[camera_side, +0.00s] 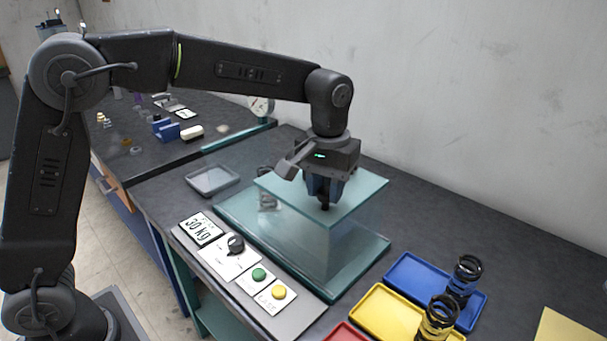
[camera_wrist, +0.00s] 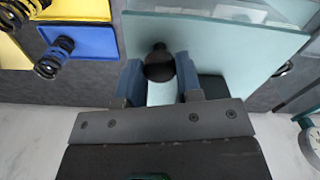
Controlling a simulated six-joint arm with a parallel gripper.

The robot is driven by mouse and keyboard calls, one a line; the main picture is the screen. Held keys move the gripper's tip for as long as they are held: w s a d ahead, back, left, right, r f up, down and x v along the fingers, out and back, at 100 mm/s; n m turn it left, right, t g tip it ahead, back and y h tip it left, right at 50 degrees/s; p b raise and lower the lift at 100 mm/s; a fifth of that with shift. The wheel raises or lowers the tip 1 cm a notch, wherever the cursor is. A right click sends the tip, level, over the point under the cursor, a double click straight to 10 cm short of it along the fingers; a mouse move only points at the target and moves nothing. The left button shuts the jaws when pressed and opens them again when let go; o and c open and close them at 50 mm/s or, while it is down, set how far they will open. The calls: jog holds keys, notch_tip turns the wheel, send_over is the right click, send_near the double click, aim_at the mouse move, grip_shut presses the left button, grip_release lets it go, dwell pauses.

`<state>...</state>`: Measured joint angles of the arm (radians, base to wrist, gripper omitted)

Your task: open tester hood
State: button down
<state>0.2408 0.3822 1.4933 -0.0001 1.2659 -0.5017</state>
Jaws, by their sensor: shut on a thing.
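The tester hood (camera_side: 349,243) is a clear box with a teal-edged glass top, standing on a teal base plate (camera_side: 240,232). Its top also shows in the wrist view (camera_wrist: 220,50). A black round knob (camera_wrist: 159,66) sits on the hood top. My gripper (camera_side: 325,200) points down over the hood top. In the wrist view its blue fingers (camera_wrist: 159,80) are shut on the knob, one on each side. The hood appears to rest level on the base; the side view does not show a clear gap. The inside of the hood is hard to make out.
A control panel (camera_side: 222,254) with a 30 kg display, a dial and green and yellow buttons lies in front. Blue (camera_side: 407,276) and yellow (camera_side: 378,318) trays with black springs stand at right. A grey tray (camera_side: 212,181) lies at left. The bench behind the hood is bare.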

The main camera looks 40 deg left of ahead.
jog(key=shift+d, duration=0.7)
jog(key=c, duration=0.8)
grip_release()
jog(key=shift+r, duration=0.15)
notch_tip(320, 180, up, 14)
jog(key=shift+f, duration=0.2)
